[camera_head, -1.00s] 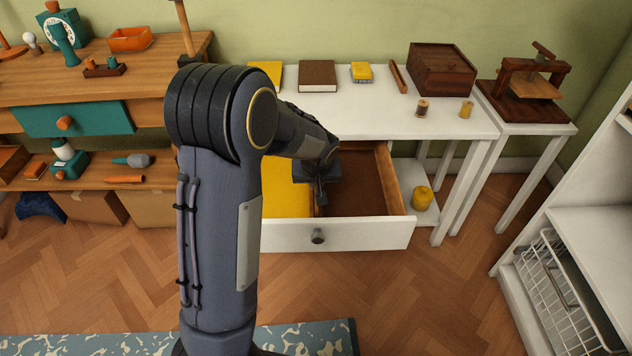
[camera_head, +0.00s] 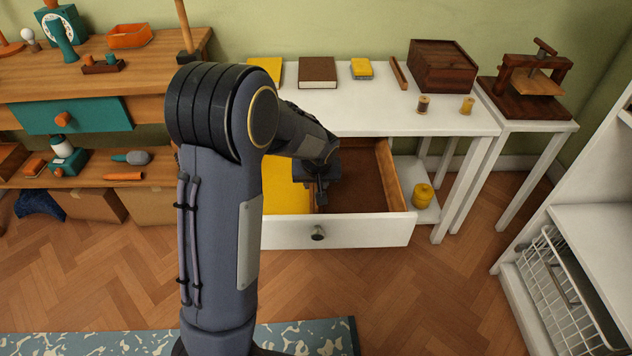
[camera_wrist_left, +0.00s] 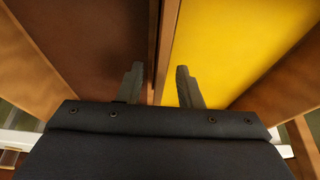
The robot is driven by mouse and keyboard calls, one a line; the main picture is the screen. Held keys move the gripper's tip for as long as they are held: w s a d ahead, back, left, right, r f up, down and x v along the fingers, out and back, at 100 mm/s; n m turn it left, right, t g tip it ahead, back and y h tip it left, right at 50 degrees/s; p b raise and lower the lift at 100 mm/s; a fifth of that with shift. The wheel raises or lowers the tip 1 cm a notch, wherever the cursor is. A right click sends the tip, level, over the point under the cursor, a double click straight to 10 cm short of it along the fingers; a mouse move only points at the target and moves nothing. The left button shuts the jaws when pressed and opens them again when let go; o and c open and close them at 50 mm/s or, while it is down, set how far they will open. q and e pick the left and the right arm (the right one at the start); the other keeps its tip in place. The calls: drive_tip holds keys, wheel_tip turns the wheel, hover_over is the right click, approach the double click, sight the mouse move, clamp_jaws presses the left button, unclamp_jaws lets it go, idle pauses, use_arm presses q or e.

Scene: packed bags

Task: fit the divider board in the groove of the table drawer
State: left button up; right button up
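The table drawer (camera_head: 352,232) is pulled out of the white table, with a yellow bottom on its left side and a brown one on its right. The thin wooden divider board (camera_wrist_left: 167,30) runs between the yellow and brown areas in the left wrist view. My left gripper (camera_head: 321,198) reaches down into the drawer near this line. In the left wrist view its two fingers (camera_wrist_left: 158,88) are apart, one on each side of the board, with gaps visible. The groove is hidden, so I cannot tell how the board sits in it.
On the white table (camera_head: 375,120) stand a dark wooden box (camera_head: 442,66), a brown book (camera_head: 318,72) and two spools. A yellow pot (camera_head: 423,196) is on the shelf right of the drawer. Floor in front of the drawer is clear.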

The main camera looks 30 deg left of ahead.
use_arm(q)
drive_tip(key=p+v, duration=0.2)
drive_tip(key=v, duration=0.5)
drive_tip(key=shift+s+r+p, duration=0.1)
drive_tip(key=shift+r+p, duration=0.2)
drive_tip(key=s+d+r+m+t+h, duration=0.1)
drive_tip(key=s+d+r+m+h, duration=0.15)
drive_tip(key=s, duration=0.65)
drive_tip(key=s+d+r+m+h, duration=0.1)
drive_tip(key=s+d+r+h, duration=0.2)
drive_tip(key=s, duration=0.5)
drive_tip(key=s+d+r+m+t+h, duration=0.15)
drive_tip(key=s+d, duration=0.25)
drive_tip(key=s, duration=0.5)
wheel_tip(320, 180, up, 28)
drive_tip(key=p, duration=2.7)
drive_tip(key=shift+g+y, duration=0.35)
drive_tip(key=shift+y, duration=0.05)
